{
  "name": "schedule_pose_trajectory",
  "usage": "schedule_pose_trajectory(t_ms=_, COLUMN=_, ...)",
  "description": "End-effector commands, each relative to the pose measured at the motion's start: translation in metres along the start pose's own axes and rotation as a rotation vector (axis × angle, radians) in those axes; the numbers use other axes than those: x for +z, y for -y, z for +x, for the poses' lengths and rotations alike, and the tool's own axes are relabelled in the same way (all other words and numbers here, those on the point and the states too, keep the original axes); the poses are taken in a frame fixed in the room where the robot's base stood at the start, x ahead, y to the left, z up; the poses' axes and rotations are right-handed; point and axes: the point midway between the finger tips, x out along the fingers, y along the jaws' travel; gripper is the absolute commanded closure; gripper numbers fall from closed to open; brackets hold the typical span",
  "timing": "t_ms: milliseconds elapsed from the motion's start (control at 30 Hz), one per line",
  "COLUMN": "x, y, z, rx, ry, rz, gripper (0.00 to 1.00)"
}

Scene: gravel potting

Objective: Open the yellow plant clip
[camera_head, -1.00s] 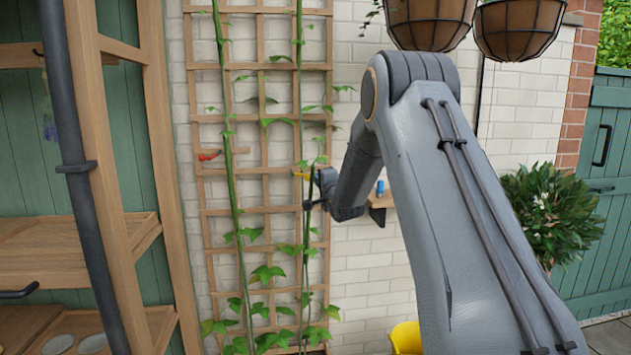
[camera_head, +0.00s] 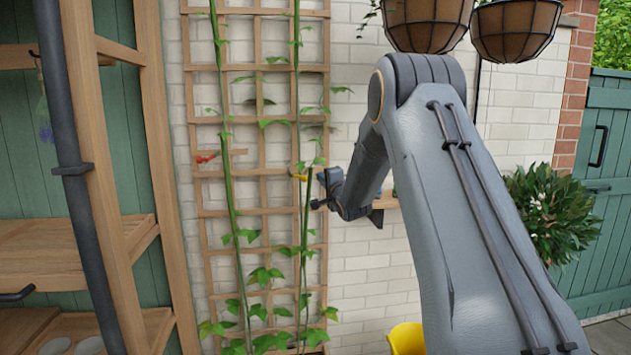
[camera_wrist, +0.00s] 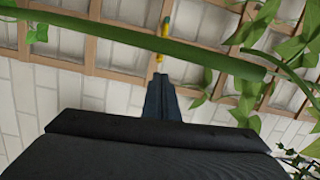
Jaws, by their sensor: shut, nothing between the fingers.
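The yellow plant clip (camera_head: 299,177) is on the right-hand green stem in front of the wooden trellis. In the wrist view a yellow clip with a green part (camera_wrist: 165,27) shows beyond the fingertips, behind a thick stem that crosses the picture. I cannot tell its jaw position. My gripper (camera_head: 317,204) is just right of that stem, a little below the clip and apart from it. In the wrist view my fingers (camera_wrist: 160,80) are together and empty, pointing towards the clip.
The wooden trellis (camera_head: 262,212) stands against the white brick wall. A small wooden shelf (camera_head: 385,200) is behind my arm. Hanging baskets (camera_head: 425,22) are above right, and wooden shelving (camera_head: 75,250) stands left.

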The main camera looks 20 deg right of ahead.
Motion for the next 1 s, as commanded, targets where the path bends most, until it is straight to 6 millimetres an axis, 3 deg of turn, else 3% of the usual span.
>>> schedule_pose_trajectory(t_ms=33, x=-0.009, y=0.000, z=0.000, rx=0.000, ry=-0.001, rz=0.000, gripper=1.00)
schedule_pose_trajectory(t_ms=600, x=0.023, y=0.003, z=-0.083, rx=0.000, ry=0.003, rz=0.001, gripper=1.00)
schedule_pose_trajectory(t_ms=1000, x=0.027, y=0.004, z=-0.095, rx=0.000, ry=0.003, rz=0.001, gripper=1.00)
